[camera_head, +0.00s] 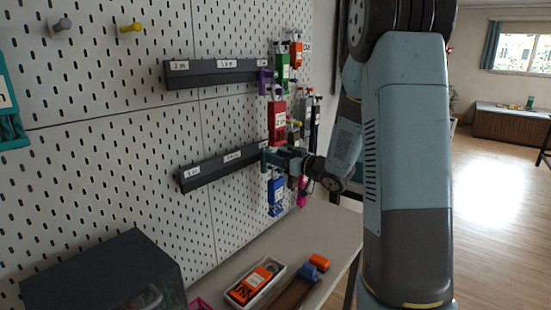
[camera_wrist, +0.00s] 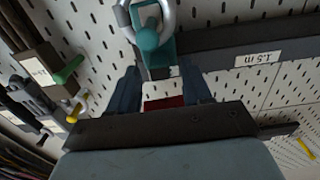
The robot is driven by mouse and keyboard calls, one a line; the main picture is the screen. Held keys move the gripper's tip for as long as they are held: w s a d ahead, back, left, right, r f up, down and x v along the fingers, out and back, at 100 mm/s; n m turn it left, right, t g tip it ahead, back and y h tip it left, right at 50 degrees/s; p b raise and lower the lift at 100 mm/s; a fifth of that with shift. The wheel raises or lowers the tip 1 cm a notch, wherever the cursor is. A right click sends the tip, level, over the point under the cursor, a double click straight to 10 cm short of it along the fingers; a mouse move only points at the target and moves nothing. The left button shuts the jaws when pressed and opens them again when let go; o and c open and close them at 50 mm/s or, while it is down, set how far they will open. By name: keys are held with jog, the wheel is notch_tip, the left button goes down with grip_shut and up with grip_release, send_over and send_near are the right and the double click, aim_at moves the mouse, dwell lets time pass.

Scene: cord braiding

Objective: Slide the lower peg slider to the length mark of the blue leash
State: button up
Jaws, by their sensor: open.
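The lower rail (camera_head: 222,167) runs along the pegboard and carries white length labels. The teal lower peg slider (camera_head: 264,160) is at its right end, by the 1.5 m label. In the wrist view the slider (camera_wrist: 160,52) shows a round peg with a grey metal ring (camera_wrist: 124,14) at it. My gripper (camera_head: 277,158) is at the slider. In the wrist view its fingers (camera_wrist: 160,80) are apart, just below the slider; contact cannot be told. A blue corded item (camera_head: 276,192) hangs below the rail's right end; whether it is the blue leash is unclear.
An upper rail (camera_head: 215,73) has a purple slider (camera_head: 264,82) at its right end. Below are a dark box (camera_head: 105,265) and a white tray (camera_head: 240,294) on the table.

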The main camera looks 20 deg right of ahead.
jog(key=shift+w+a, duration=0.2)
jog(key=shift+w, duration=0.05)
jog(key=shift+c, duration=0.2)
grip_shut()
dwell(0.3)
